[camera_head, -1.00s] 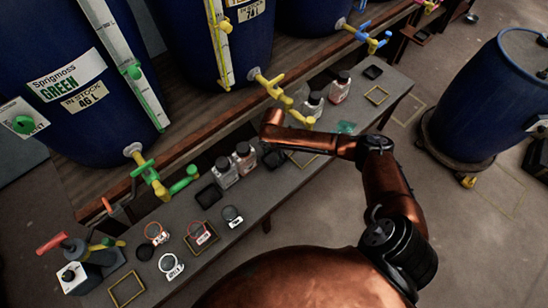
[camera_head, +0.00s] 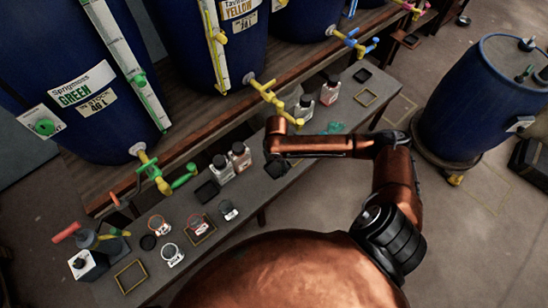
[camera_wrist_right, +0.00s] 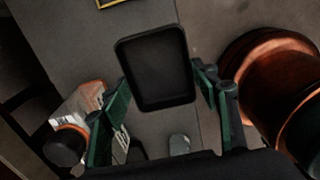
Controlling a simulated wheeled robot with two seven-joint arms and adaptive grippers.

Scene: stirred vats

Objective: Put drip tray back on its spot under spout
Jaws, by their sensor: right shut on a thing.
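My right gripper (camera_wrist_right: 162,92) has its dark green fingers on either side of a black rectangular drip tray (camera_wrist_right: 157,62) and is shut on it. In the head view the right gripper (camera_head: 276,148) is over the bench's front part, below the yellow spout (camera_head: 270,92). The held tray (camera_head: 277,168) shows there only as a small dark shape beside my copper arm. The bench just behind the arm is partly hidden, so I cannot see a marked spot there. My left gripper is not in view.
Other black trays lie near the green spout (camera_head: 207,191) and at the far right (camera_head: 362,75). A yellow outline (camera_head: 365,98) is bare.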

